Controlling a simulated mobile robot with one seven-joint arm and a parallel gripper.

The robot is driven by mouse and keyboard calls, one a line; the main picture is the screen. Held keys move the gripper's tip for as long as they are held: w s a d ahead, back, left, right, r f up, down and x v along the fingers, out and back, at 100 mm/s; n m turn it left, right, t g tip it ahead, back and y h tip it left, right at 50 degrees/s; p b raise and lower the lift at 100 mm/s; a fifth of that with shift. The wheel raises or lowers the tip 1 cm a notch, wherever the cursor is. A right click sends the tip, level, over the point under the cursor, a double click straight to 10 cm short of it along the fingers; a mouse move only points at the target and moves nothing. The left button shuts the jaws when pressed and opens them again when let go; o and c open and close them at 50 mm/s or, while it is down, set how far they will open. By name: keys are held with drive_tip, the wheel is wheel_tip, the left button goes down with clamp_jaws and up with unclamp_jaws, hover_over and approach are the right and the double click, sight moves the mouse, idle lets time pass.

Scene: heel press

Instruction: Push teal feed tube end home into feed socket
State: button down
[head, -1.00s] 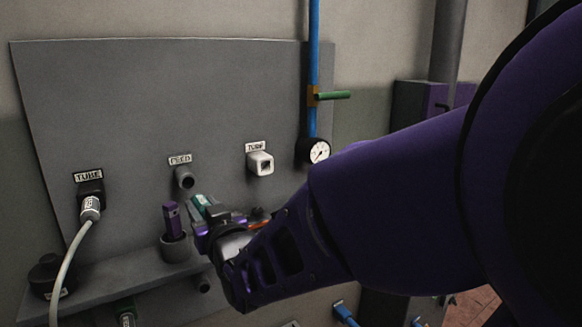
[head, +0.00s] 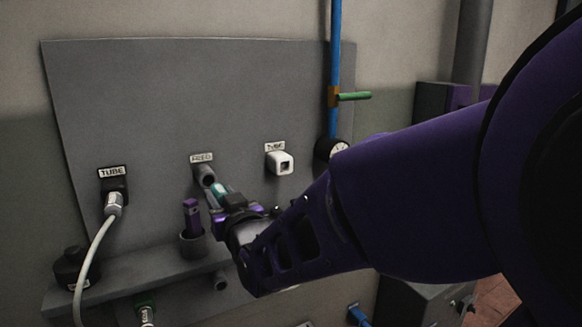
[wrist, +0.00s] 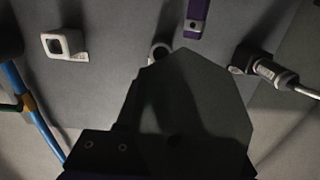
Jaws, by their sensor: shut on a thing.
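The feed socket (head: 206,178) is a dark round stub under the FEED label, on the grey panel. My gripper (head: 232,202) is shut on the teal feed tube end (head: 219,189). In the head view the teal end is just below and right of the socket mouth, pointing up toward it. I cannot tell whether they touch. In the wrist view the socket's round rim (wrist: 160,50) shows past a large dark grey part of my gripper. The teal end is hidden there.
A white square TUBE socket (head: 280,162) is to the right. A grey hose is plugged into the black TUBE socket (head: 113,186) at left. A purple tool (head: 192,215) stands in a cup (head: 192,246) close left of my gripper. A blue pipe (head: 334,60) runs down the right.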

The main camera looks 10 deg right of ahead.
sight(216, 192)
drive_tip(key=shift+x, duration=1.55)
drive_tip(key=shift+r, duration=0.1)
drive_tip(key=shift+f, duration=0.35)
drive_tip(key=shift+x, duration=1.55)
idle(0.5)
drive_tip(key=shift+c, duration=2.3)
unclamp_jaws()
drive_tip(key=shift+s, duration=0.15)
